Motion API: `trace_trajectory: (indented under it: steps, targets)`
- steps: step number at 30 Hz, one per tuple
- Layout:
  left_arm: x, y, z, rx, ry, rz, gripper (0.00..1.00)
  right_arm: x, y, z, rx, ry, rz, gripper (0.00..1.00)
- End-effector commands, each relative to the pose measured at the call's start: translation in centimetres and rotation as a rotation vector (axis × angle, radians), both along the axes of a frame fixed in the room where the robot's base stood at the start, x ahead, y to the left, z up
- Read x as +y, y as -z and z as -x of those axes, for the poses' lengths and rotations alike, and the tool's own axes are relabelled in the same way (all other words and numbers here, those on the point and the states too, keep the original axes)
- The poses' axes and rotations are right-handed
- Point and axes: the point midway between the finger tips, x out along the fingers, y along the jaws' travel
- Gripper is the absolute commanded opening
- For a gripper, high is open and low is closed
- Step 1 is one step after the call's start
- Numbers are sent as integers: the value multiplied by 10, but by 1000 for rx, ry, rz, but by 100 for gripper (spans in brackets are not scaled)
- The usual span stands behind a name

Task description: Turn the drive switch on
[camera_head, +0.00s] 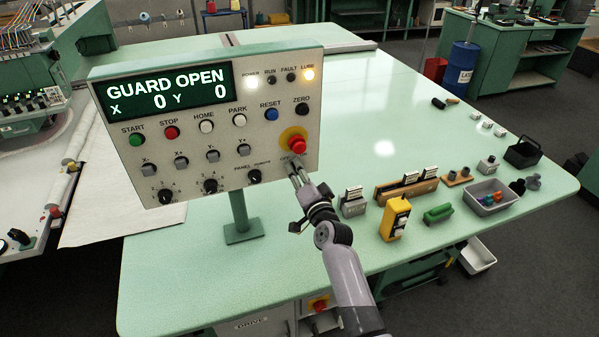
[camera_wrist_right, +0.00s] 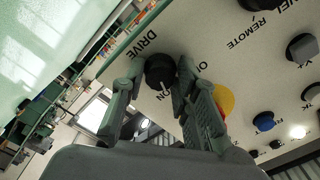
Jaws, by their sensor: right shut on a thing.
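The control panel (camera_head: 185,150) stands on a post on the green table, and its display reads GUARD OPEN, X 0, Y 0. My right gripper (camera_head: 294,162) is at the panel's lower right corner, just below the red emergency stop button (camera_head: 298,145). It hides the drive switch in the head view. In the right wrist view the drive switch (camera_wrist_right: 159,70) is a black round knob beside the word DRIVE. The two fingers of my right gripper (camera_wrist_right: 158,82) close on it from both sides. The position labels are partly covered, and I cannot tell the knob's setting for certain. My left gripper is out of view.
The green table (camera_head: 420,105) is mostly clear behind the panel. Near its right front edge stand a yellow box (camera_head: 394,219), a green block (camera_head: 438,214) and a grey tray (camera_head: 490,200). Other panel knobs and buttons sit close to the left of my gripper.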

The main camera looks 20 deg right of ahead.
Motion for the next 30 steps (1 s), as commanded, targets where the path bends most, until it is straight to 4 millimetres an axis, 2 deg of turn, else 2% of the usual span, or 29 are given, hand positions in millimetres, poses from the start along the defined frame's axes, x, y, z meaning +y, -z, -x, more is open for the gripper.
trace_trajectory:
  steps: [12, 30]
  targets:
    - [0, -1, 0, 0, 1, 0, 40, 0, 0, 0, 7, 1, -217, 0]
    - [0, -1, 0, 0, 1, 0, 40, 0, -1, 0, 7, 0, -258, 0]
